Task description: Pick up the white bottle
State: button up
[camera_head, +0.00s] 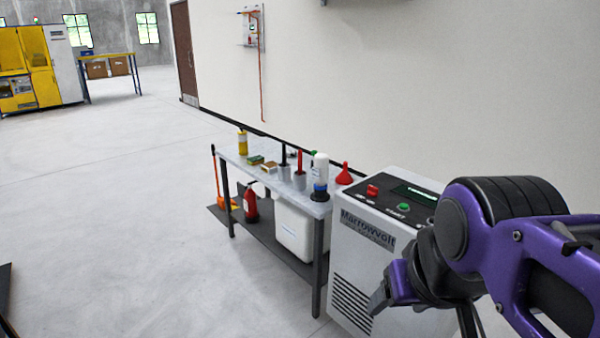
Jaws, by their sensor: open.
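The white bottle (320,168) stands upright on the grey workbench (240,162), near its right end. A red funnel (344,175) is just right of it, and a dark blue-capped container (319,193) is in front of it. My gripper (385,298) is at the lower right, in front of the grey machine and well apart from the bottle. It is open, seen from the side, and I see nothing in it. My purple and black arm covers the lower right corner.
The Marrowvolt machine (362,270) stands right against the bench. Cups with tools (299,181), small boxes (269,167) and a yellow can (242,142) share the benchtop. A white canister (296,230) and a red bottle (250,204) are underneath.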

aim_at(320, 171)
jog(key=i+j+z, duration=0.35)
jog(key=i+j, duration=0.35)
jog(key=i, duration=0.15)
jog(key=i+j+z, duration=0.35)
jog(key=i+j, duration=0.4)
jog(key=j, duration=0.15)
